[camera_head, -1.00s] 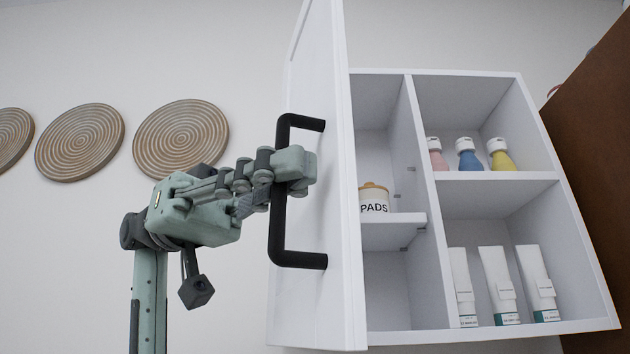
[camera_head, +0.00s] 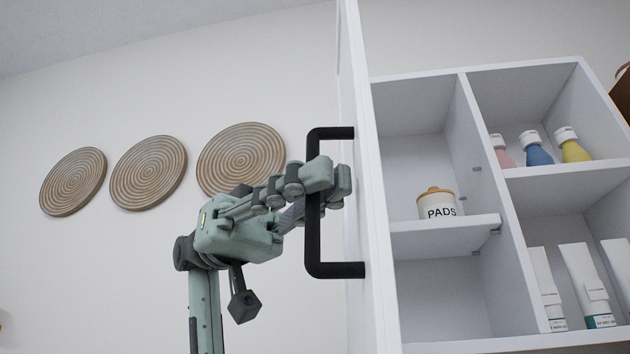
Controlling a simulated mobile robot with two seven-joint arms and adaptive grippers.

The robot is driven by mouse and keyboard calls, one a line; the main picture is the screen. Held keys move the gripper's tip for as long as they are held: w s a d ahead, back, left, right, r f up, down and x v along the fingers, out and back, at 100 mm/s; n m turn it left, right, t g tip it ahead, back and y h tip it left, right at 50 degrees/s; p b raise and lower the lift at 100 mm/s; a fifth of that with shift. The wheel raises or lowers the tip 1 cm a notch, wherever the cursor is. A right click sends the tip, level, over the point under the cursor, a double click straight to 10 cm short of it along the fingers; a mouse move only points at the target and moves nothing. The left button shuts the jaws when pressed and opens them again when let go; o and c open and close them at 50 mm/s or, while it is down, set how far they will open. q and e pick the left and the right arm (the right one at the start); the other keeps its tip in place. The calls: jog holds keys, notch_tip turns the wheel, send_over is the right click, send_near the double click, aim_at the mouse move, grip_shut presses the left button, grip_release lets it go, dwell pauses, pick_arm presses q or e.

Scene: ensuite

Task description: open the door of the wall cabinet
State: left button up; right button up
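The wall cabinet (camera_head: 422,342) is white and hangs at the right of the head view. Its white door (camera_head: 366,215) stands open at the cabinet's left side, seen nearly edge-on, with the compartments exposed. A black bar handle (camera_head: 313,232) is on the door's outer face. My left gripper (camera_head: 322,186) comes from the lower left, and its fingers are closed around the upright bar of the handle. My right gripper is not in view.
Inside the cabinet are a PADS jar (camera_head: 437,206) on a left shelf, several small bottles (camera_head: 537,150) at upper right and white tubes (camera_head: 585,285) below. Round woven discs (camera_head: 242,162) hang on the wall to the left, behind my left arm.

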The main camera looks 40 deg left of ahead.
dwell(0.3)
pick_arm(q)
jog(key=a, duration=0.4)
jog(key=w+a, duration=0.1)
jog(key=a, duration=0.3)
jog(key=w+a, duration=0.1)
jog(key=a, duration=0.3)
jog(key=shift+w, duration=0.1)
jog(key=shift+d+f, duration=0.1)
